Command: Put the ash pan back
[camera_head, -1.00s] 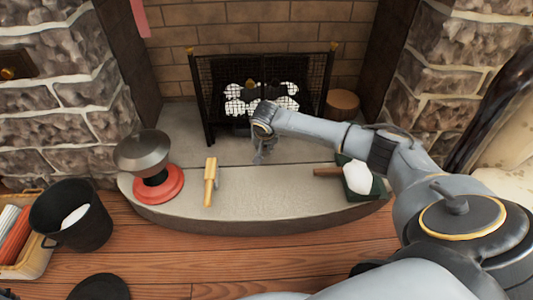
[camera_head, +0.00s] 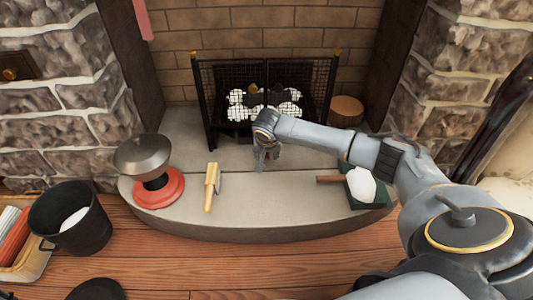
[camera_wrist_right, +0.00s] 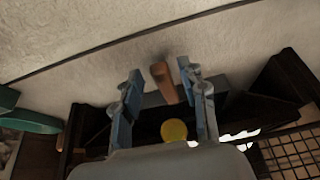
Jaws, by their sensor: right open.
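My right gripper (camera_head: 266,158) hangs over the hearth in front of the fire grate, fingers pointing down. In the right wrist view its two fingers (camera_wrist_right: 157,85) are open and apart. A short brown wooden handle (camera_wrist_right: 165,84) lies between them in the picture; contact cannot be told. It joins a dark, flat-fronted thing (camera_wrist_right: 150,100), which looks like the ash pan at the foot of the grate, mostly hidden by the gripper. In the head view my arm and gripper cover this spot. My left gripper is not in view.
A mesh fire screen (camera_head: 318,95) surrounds the grate with white lumps. A green dustpan (camera_head: 376,202) with a white lump lies right. A black bucket (camera_head: 85,235) stands on the floor.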

